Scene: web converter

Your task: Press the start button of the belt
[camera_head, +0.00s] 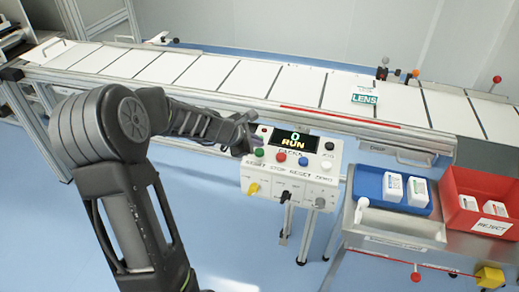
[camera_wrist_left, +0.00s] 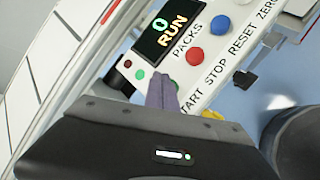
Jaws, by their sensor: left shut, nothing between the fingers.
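The belt (camera_head: 240,78) runs behind the box, with a LENS pack (camera_head: 364,96) on it.

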